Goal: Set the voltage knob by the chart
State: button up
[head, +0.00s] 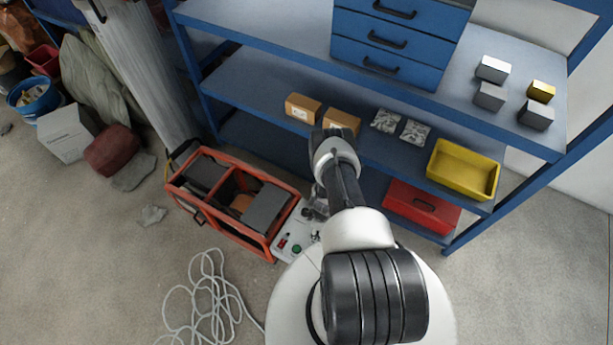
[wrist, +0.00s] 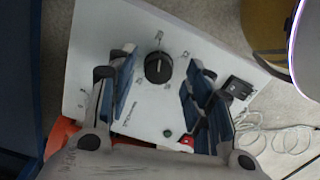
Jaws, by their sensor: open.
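The voltage knob (wrist: 158,67) is a round black dial with a pale pointer line, on a white panel (wrist: 95,40) with small marks around it. My gripper (wrist: 160,78) is open, its two blue-padded fingers on either side of the knob with gaps between. I cannot tell how far above the panel the fingertips are. In the head view the panel (head: 288,254) sits on the right end of an orange-framed machine (head: 238,160). My arm hides part of it, and the gripper is mostly hidden there. No chart can be made out in either view.
A black switch (wrist: 237,87) and a small dark button (wrist: 167,132) are on the panel. A blue shelf rack (head: 265,90) with boxes and bins stands behind. White cable (head: 208,300) lies coiled on the floor. Open floor shows at lower left.

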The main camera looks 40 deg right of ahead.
notch_tip(320, 180, up, 16)
jog(key=r+p, duration=0.1)
jog(key=p, duration=1.4)
jog(key=w+r+b, duration=0.1)
jog(key=w+r, duration=0.8)
jog(key=r, duration=0.2)
jog(key=shift+m+t, duration=0.3)
jog(key=shift+t, duration=0.1)
jog(key=shift+f, duration=0.15)
